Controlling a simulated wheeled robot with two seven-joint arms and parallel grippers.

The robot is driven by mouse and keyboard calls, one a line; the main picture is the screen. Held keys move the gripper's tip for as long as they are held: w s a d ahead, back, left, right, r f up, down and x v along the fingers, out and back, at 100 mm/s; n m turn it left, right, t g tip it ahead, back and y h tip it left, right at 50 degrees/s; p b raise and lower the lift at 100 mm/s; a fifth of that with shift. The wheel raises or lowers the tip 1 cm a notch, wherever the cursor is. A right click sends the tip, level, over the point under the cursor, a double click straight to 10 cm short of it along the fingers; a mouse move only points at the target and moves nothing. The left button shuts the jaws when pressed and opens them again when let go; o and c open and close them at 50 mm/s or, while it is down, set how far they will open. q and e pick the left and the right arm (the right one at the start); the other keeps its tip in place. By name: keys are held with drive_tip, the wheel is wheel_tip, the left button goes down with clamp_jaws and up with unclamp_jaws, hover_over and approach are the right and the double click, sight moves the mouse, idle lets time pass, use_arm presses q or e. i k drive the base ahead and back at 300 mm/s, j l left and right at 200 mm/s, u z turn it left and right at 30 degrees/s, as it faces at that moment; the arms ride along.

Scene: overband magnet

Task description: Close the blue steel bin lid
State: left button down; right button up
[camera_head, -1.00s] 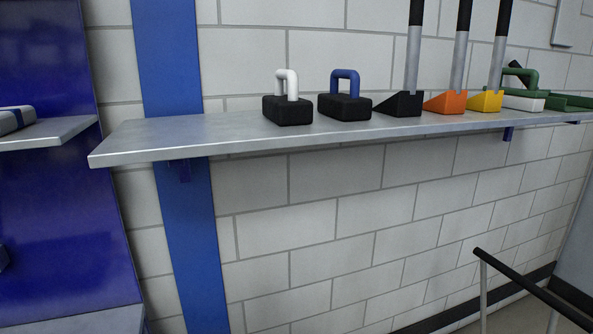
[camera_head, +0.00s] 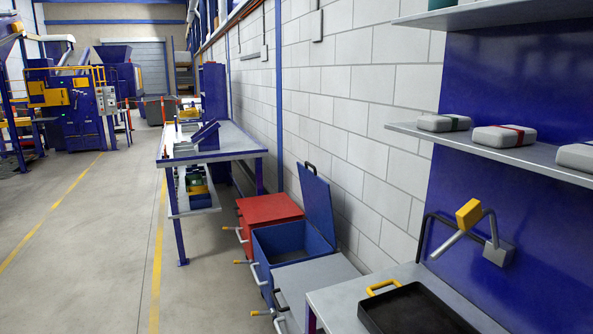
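The blue steel bin (camera_head: 268,243) stands on the floor by the wall, in the middle of the view. Its blue lid (camera_head: 316,204) is open and stands raised on the wall side, leaning slightly, with a dark handle (camera_head: 311,167) at its top edge. The inside of the bin shows as a grey-blue hollow. Neither of my grippers is in view.
A red bin (camera_head: 268,211) with its lid shut stands behind the blue one, and a grey bin (camera_head: 318,275) stands in front. A bench with a black tray (camera_head: 415,309) is at lower right. A blue-legged workbench (camera_head: 210,150) stands beyond. The floor (camera_head: 190,285) at left is clear.

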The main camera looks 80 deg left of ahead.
sight(316, 193)
drive_tip(key=u, duration=2.55)
drive_tip(key=i+j+u, duration=0.15)
drive_tip(key=i+j, duration=1.15)
drive_tip(key=j, duration=0.15)
